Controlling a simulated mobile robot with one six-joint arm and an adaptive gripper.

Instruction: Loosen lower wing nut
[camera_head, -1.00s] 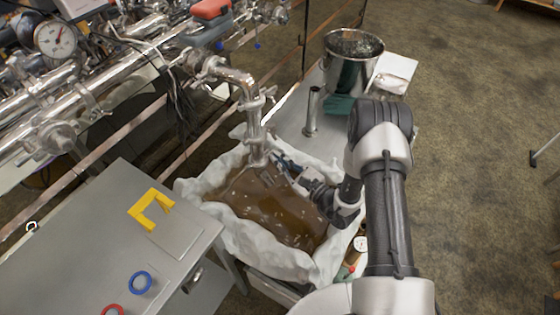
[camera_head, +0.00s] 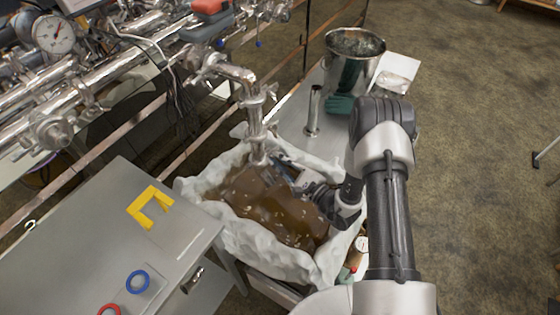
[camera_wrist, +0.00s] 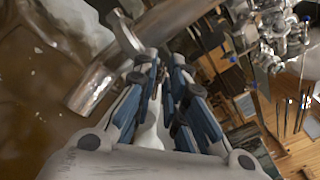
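The steel drain pipe (camera_head: 254,118) bends down over the cloth-lined tub. A clamp (camera_head: 252,98) is around its upper part, and a lower joint (camera_head: 257,144) sits near its bottom end. My gripper (camera_head: 279,163) is low over the tub, just right of the pipe's lower end. In the wrist view my gripper's blue-sided fingers (camera_wrist: 163,62) stand partly apart, with a narrow gap between the tips. The pipe (camera_wrist: 97,86) and its flange (camera_wrist: 125,34) are close beside the left fingertip. I cannot make out the lower wing nut or any contact with it.
The tub's pale cloth lining (camera_head: 232,236) surrounds brown liquid (camera_head: 265,205) below my gripper. A steel pot (camera_head: 352,72) and a steel cylinder (camera_head: 313,110) stand behind. A grey table (camera_head: 95,235) with a yellow bracket (camera_head: 150,206) is at the left.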

